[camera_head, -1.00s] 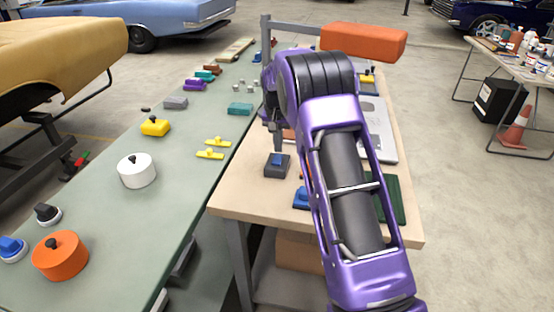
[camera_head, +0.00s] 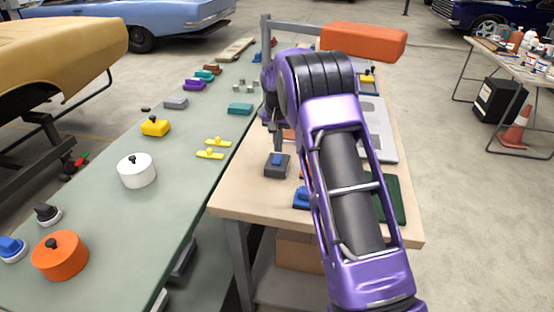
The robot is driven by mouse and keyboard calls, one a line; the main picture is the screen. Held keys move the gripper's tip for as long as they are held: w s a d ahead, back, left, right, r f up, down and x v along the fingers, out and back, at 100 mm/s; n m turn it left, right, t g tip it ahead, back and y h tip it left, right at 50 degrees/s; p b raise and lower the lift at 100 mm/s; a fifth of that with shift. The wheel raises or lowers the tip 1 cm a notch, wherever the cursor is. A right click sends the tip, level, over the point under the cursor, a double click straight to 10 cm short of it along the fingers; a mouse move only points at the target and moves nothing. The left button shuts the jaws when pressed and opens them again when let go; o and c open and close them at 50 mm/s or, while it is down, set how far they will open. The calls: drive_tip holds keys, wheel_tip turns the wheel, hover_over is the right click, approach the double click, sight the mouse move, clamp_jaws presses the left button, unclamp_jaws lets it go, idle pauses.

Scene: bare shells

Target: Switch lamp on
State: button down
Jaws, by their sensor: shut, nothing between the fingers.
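A lamp with an orange box-shaped head (camera_head: 362,42) on a grey post and bar stands at the back of the wooden workbench (camera_head: 235,197). A small dark switch box (camera_head: 277,171) with a blue top piece (camera_head: 277,159) sits near the bench's left edge. My gripper (camera_head: 278,149) points down, shut and empty, just above or at the blue piece; I cannot tell if it touches. My purple arm hides much of the bench and part of the lamp's post. I cannot tell whether the lamp is lit.
Another blue-topped piece (camera_head: 301,198) lies by my arm, partly hidden. A grey panel (camera_head: 377,130) and a dark green board (camera_head: 393,200) lie to the right. The green table (camera_head: 95,215) at left holds a white pot (camera_head: 137,170), an orange pot (camera_head: 60,255) and several small parts.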

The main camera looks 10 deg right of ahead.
sight(278, 156)
drive_tip(key=shift+f+b, duration=0.45)
drive_tip(key=shift+f, duration=0.5)
idle(0.3)
drive_tip(key=shift+r+p, duration=1.85)
drive_tip(key=shift+r, duration=1.75)
